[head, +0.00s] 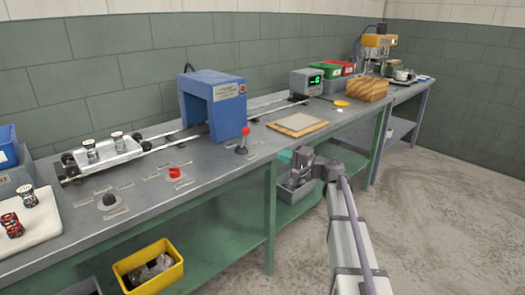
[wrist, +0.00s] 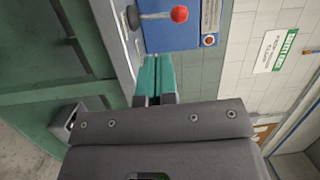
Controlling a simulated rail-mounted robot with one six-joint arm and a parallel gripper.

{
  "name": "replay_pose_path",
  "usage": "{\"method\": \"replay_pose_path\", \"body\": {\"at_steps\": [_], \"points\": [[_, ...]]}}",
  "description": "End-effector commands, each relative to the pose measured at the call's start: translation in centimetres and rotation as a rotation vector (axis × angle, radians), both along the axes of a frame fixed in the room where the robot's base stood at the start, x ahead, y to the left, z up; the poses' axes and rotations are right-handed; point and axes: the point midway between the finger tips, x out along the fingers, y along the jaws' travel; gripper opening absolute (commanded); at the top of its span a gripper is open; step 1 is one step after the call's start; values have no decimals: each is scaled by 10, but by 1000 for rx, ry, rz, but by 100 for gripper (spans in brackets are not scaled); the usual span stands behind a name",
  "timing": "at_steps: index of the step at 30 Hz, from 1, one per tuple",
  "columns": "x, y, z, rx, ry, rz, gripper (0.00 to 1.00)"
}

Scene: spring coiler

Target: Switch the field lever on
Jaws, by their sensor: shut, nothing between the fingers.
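A lever with a red ball knob (head: 244,131) stands on the bench beside the blue arch-shaped machine (head: 228,118). Its shaft looks roughly upright. In the wrist view the red knob (wrist: 180,14), shaft and round base show at the top, beyond my fingertips. My gripper (head: 288,156) is at the front edge of the bench, right of the lever and apart from it. Its teal fingers (wrist: 156,68) are together with nothing between them. The small label plates are too small to read.
A red button (head: 175,172) and a dark knob (head: 109,199) sit left of the lever. A wheeled carriage (head: 103,153) stands on rails leading through the arch. A tan board (head: 297,125) lies right of the lever. The bench between lever and board is clear.

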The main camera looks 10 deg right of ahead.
Motion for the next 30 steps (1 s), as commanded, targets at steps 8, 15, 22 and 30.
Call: {"method": "replay_pose_path", "body": {"at_steps": [8, 15, 22, 30], "points": [[8, -9, 20, 98, -46, -61, 0], [10, -7, 20, 96, -45, -58, 0], [37, 16, 27, 95, -44, -56, 0], [81, 55, 35, 95, -45, -56, 0]]}}
